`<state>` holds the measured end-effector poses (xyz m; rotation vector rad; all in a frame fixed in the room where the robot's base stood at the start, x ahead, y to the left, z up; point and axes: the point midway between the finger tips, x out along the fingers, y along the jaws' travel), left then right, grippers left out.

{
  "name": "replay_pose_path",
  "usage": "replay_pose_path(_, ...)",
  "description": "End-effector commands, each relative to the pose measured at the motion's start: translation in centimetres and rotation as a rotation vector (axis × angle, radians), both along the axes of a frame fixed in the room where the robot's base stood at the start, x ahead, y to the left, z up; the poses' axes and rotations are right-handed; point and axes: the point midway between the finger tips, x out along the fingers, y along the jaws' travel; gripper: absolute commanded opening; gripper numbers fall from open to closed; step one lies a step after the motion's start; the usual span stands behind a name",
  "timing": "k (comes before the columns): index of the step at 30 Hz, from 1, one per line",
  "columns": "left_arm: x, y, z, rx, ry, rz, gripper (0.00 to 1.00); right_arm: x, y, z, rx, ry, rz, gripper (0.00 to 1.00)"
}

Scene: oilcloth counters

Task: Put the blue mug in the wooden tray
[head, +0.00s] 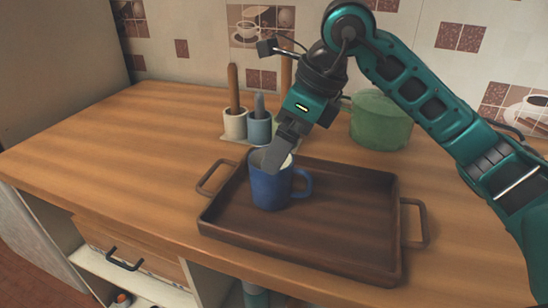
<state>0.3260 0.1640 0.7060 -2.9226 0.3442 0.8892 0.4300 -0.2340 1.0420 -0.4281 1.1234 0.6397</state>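The blue mug (269,189) is upright over the left part of the dark wooden tray (345,240), inside its walls. Its handle points right. I cannot tell whether its base touches the tray floor. My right gripper (273,158) comes down from above right, with its fingertips at the mug's rim, overlapping the near upper side. The gap between the fingers is hidden, so I cannot see whether they are closed on the rim. My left gripper is not in view.
Behind the tray stand a white holder (235,125) and a grey-blue holder (260,129) with upright utensils. A green pot (379,122) is at the back right, partly behind my arm. The wooden counter (110,150) is clear on the left. Its front edge runs close to the tray.

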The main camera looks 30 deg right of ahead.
Motion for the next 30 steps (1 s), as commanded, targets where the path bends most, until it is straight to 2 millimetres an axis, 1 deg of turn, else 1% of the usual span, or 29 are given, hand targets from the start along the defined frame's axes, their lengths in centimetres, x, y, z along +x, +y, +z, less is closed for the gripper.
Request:
replay_pose_path(1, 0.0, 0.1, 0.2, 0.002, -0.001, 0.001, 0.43, -0.2, -0.3, 1.2, 0.001, -0.005, -0.001, 1.00)
replay_pose_path(3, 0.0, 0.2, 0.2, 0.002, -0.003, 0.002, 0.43, -0.6, -0.6, 2.3, 0.000, -0.004, 0.000, 1.00)
replay_pose_path(6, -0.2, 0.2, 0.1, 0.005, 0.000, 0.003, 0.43, -1.0, -0.9, 3.5, 0.000, -0.003, 0.000, 1.00)
replay_pose_path(9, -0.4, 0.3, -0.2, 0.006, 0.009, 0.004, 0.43, -1.3, -1.1, 4.1, 0.000, -0.001, 0.001, 1.00)
replay_pose_path(13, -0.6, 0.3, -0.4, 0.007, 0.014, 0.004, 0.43, -1.4, -1.2, 4.4, 0.001, -0.001, 0.000, 1.00)
replay_pose_path(30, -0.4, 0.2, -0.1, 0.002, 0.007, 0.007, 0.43, -1.4, -1.2, 4.4, 0.000, 0.000, 0.001, 1.00)
